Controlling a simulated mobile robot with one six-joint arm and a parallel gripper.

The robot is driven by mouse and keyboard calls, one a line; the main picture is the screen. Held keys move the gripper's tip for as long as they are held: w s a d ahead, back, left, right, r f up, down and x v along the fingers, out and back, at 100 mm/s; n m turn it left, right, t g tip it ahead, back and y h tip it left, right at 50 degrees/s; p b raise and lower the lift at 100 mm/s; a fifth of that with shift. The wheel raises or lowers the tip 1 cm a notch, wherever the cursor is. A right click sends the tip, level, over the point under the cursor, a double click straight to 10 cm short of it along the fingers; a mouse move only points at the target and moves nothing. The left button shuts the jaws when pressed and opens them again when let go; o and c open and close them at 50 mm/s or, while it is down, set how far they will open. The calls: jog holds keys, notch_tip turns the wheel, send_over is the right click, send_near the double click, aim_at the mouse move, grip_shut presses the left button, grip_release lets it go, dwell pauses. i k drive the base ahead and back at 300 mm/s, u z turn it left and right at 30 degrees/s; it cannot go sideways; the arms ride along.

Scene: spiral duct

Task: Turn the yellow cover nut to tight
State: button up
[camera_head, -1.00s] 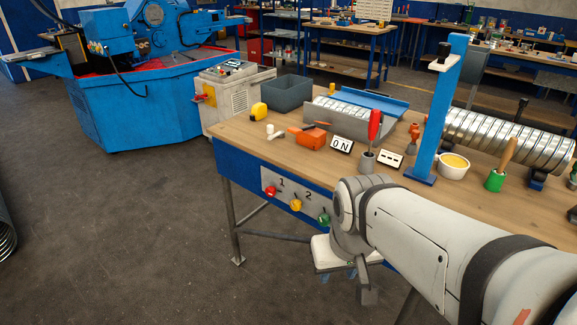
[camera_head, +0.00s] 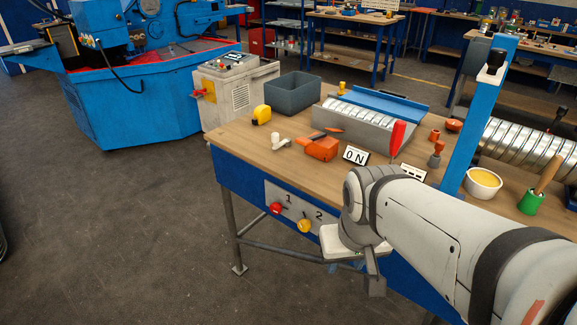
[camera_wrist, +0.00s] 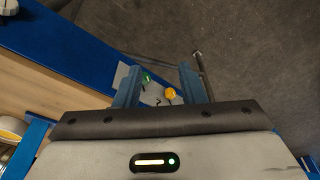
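The yellow cover nut (camera_head: 304,226) is on the grey panel (camera_head: 267,190) on the bench's front, beside the number 2. In the wrist view the yellow nut (camera_wrist: 170,93) shows beyond the gap between my fingers, nearer the right one. My gripper (camera_wrist: 158,84) is open, with two blue fingers apart and nothing between them. In the head view my gripper is mostly hidden below my wrist, right of the panel and apart from the nut. Whether the nut is tight cannot be told.
A red knob (camera_head: 275,208) sits left of the yellow nut. A green knob (camera_wrist: 147,78) shows in the wrist view; my arm hides it in the head view. The wooden bench top (camera_head: 245,143) holds several tools. The floor left of the bench is clear.

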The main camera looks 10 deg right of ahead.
aim_at(304, 225)
jog(key=u, duration=1.5)
jog(key=k, duration=0.8)
jog(key=z, duration=0.65)
jog(key=i, duration=1)
jog(key=z, duration=0.05)
